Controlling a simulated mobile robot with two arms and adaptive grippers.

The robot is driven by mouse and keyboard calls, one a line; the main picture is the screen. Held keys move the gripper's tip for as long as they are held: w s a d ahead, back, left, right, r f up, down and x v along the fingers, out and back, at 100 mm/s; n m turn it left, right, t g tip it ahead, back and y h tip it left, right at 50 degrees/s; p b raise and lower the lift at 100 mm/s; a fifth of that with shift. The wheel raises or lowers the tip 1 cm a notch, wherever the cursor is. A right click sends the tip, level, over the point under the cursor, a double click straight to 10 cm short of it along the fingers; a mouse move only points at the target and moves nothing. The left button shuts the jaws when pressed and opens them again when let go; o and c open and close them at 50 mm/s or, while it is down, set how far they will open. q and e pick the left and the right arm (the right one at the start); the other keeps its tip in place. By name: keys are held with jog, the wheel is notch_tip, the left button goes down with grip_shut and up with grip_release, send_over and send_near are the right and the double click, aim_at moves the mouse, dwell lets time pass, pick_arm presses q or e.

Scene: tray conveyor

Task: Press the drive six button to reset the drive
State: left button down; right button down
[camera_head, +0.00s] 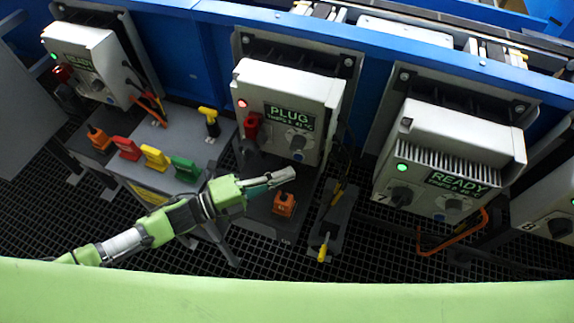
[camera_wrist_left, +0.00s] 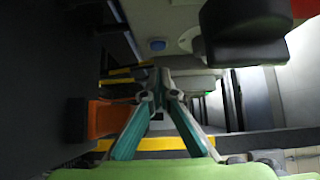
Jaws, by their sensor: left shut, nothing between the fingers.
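The middle drive box (camera_head: 290,93) has a display reading "PLUG" (camera_head: 290,116) and a lit red lamp (camera_head: 242,103). The neighbour to its right is marked 7. A blue button (camera_head: 298,142) sits low on the middle box's front face; a blue button also shows in the left wrist view (camera_wrist_left: 157,45). My left gripper (camera_head: 293,173) is shut and empty, below the blue button in the head view and apart from it. Its fingertips (camera_wrist_left: 155,80) meet in the left wrist view, below the button there. My right gripper is not in view.
A red part (camera_head: 252,124) and a large black part (camera_wrist_left: 242,35) stick out beside the button. An orange block (camera_head: 284,204) lies below the gripper. Drive 7 (camera_head: 450,140) shows "READY" with a green lamp. Coloured blocks (camera_head: 155,157) stand on a grey table left.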

aim_at(294, 156)
pick_arm(q)
jog(key=shift+w+d+b, duration=0.15)
jog(key=shift+w+d, duration=0.05)
jog(key=shift+w, duration=0.55)
jog(key=shift+w+d+b, duration=0.15)
jog(key=shift+w, duration=0.55)
jog(key=shift+w+d+f+b, duration=0.15)
jog(key=shift+w+b, duration=0.3)
jog(key=shift+w, duration=0.25)
jog(key=shift+r, duration=0.25)
jog(key=shift+w, duration=0.2)
jog(key=shift+s+a, duration=0.1)
jog(key=shift+a, duration=0.25)
jog(key=v, duration=0.8)
jog(key=shift+s+f, duration=0.35)
